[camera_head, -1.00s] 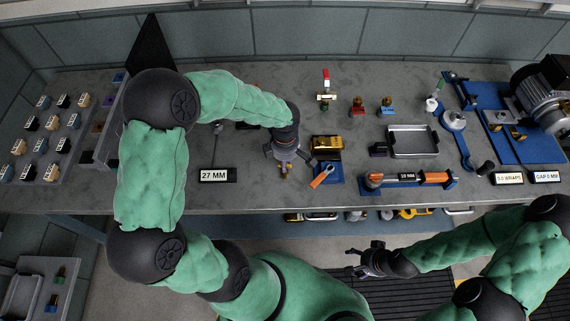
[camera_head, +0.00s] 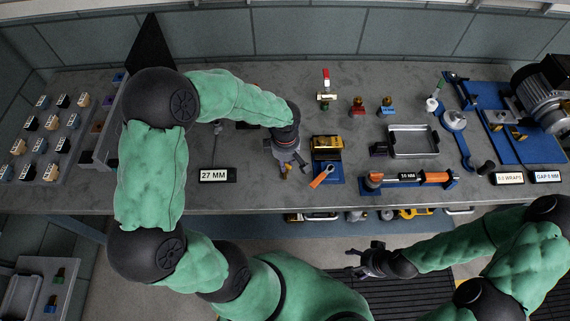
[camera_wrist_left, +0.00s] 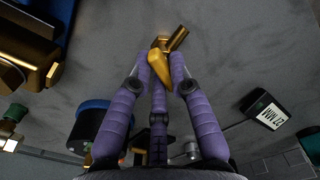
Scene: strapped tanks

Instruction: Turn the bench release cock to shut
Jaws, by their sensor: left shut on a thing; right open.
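A brass cock with a yellow lever (camera_wrist_left: 175,70) stands at the tips of my left gripper in the left wrist view. My left gripper (camera_wrist_left: 160,72) has its purple fingers closed in on the lever. In the head view my left gripper (camera_head: 288,170) points down at the bench between the 27 MM sign and a brass block. There its own fingers mostly hide the cock. The exact angle of the lever is hard to tell. My right gripper (camera_head: 362,262) is open and empty, in front of the bench's front edge.
The brass block (camera_head: 327,143) and an orange-handled piece (camera_head: 322,177) are close on the right of the left gripper. The 27 MM sign (camera_head: 217,175) is on the left. A red-levered valve (camera_head: 325,84) and a metal tray (camera_head: 412,141) stand farther off.

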